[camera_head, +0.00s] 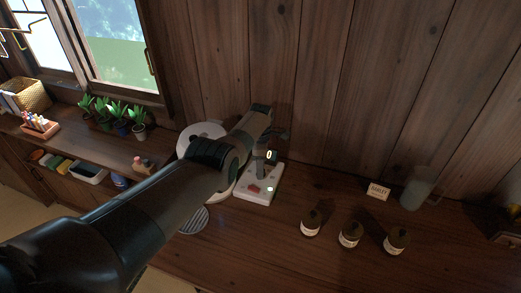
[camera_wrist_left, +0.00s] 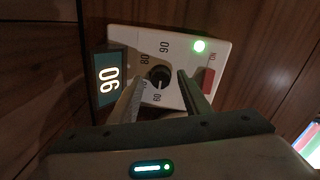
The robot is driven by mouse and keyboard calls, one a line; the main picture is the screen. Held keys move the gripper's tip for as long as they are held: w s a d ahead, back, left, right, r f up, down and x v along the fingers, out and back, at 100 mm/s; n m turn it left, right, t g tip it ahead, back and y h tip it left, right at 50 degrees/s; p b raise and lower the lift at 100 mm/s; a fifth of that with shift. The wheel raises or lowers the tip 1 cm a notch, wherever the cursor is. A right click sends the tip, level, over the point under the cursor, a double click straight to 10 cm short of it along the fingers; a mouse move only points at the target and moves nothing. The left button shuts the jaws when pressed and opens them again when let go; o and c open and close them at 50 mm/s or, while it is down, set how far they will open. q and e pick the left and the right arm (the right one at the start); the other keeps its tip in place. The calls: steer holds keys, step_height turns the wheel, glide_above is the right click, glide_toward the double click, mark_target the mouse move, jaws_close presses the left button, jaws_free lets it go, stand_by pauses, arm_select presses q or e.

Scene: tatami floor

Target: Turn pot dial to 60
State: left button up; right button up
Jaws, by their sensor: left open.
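The pot's control panel is a white box (camera_head: 262,184) on the wooden counter, beside a round white pot (camera_head: 203,133) partly hidden by my left arm. In the left wrist view, the panel (camera_wrist_left: 187,40) carries a black dial (camera_wrist_left: 160,76) with printed numbers around it, including 80 and 90. A lit display (camera_wrist_left: 108,77) appears to read 90, seen sideways. My left gripper (camera_wrist_left: 163,88) is open, with one finger on each side of the dial; contact cannot be told. It also shows in the head view (camera_head: 265,150), over the panel. My right gripper is not in view.
A green light (camera_wrist_left: 200,46) and a red switch (camera_wrist_left: 209,79) sit on the panel near one finger. Three dark jars (camera_head: 349,236), a small label card (camera_head: 378,191) and a glass (camera_head: 415,193) stand to the right. The wooden wall is close behind.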

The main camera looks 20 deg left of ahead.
arm_select(q)
step_height(320, 180, up, 3)
steer(key=shift+f+p, duration=0.1)
steer(key=shift+p, duration=0.75)
steer(key=shift+r, duration=0.35)
step_height(320, 180, up, 5)
steer(key=shift+f+p, duration=0.2)
steer(key=shift+p, duration=0.15)
step_height(320, 180, up, 9)
steer(key=b, duration=0.2)
steer(key=shift+r, duration=0.15)
